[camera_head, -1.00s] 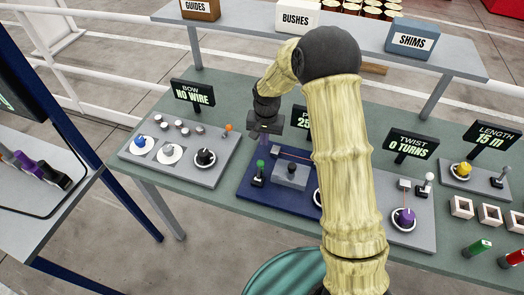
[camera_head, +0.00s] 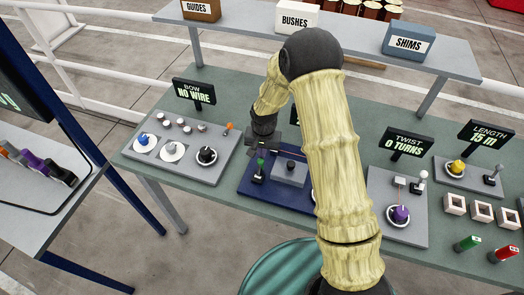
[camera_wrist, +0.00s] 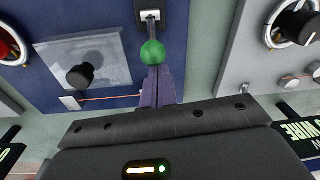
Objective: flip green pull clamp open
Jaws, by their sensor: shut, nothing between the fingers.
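The green pull clamp (camera_head: 259,171) stands on the dark blue panel, a small lever with a green ball on top. In the wrist view its green ball (camera_wrist: 153,52) is at the upper middle, with the lever's mount (camera_wrist: 149,14) above it. My gripper (camera_wrist: 156,73) is shut and empty, its purple fingers ending right at the green ball. I cannot tell whether they touch it. In the head view my gripper (camera_head: 262,153) is just above the clamp, and its fingers are hard to make out.
A grey block with a black knob (camera_head: 290,165) stands right of the clamp; it also shows in the wrist view (camera_wrist: 80,75), with an orange wire beside it. The grey BOW panel (camera_head: 210,172) lies to the left. My arm hides part of the blue panel.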

